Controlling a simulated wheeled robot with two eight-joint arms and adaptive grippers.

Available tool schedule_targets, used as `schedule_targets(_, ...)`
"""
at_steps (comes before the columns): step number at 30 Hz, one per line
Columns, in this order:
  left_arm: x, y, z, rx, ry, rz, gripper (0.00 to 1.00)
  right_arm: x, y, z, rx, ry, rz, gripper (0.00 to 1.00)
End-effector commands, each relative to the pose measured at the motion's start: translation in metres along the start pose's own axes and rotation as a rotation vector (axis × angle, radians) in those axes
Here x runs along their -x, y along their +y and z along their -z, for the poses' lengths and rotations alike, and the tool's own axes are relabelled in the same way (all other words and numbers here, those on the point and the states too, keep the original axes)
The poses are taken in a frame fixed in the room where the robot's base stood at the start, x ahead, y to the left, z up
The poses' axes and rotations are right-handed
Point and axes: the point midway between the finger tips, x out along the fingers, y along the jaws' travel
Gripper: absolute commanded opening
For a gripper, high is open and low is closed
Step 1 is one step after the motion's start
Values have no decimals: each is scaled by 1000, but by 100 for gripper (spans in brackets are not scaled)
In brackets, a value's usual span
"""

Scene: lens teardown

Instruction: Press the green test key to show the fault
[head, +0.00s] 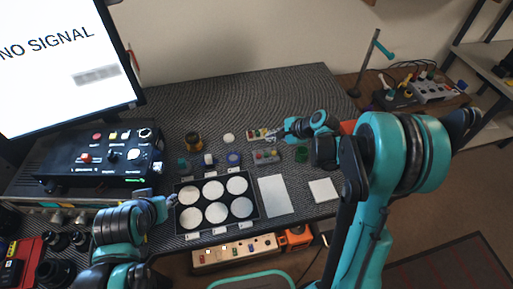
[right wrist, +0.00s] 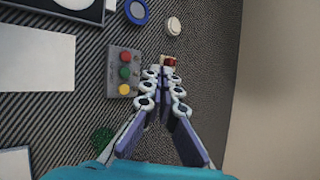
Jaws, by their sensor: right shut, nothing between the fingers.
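A small grey key box (head: 266,156) lies on the ribbed mat, with red, green and yellow keys in a row. In the right wrist view its green key (right wrist: 124,72) sits between the red and yellow ones. My right gripper (right wrist: 165,72) is shut and empty, beside the box and apart from the green key. In the head view the right gripper (head: 278,134) hovers over a small pale board (head: 257,134) with coloured parts, mostly hidden by the fingers in the wrist view. My left gripper (head: 171,201) is at the tray's left edge; its fingers are unclear. The monitor (head: 65,70) reads "NO SIGNAL".
A black tray (head: 216,177) with several white discs lies in front. A white sheet (head: 276,196) and a smaller white pad (head: 324,190) lie to its right. A blue ring (head: 233,159), a white disc (head: 228,138) and a green mesh piece (head: 301,154) lie nearby. A black control unit (head: 100,155) stands left.

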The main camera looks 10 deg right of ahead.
Motion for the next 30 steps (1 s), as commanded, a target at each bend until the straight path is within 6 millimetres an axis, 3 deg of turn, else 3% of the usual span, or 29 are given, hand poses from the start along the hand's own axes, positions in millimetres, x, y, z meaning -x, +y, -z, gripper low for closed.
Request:
schedule_targets(6,4,0,2,0,0,0,40,-12,-3,10,-97,-33,11,0)
schedule_targets(19,2,0,2,0,0,0,40,-14,-2,11,-102,-35,11,0)
schedule_targets(30,-17,0,-12,0,0,0,40,-37,16,25,-101,-35,11,0)
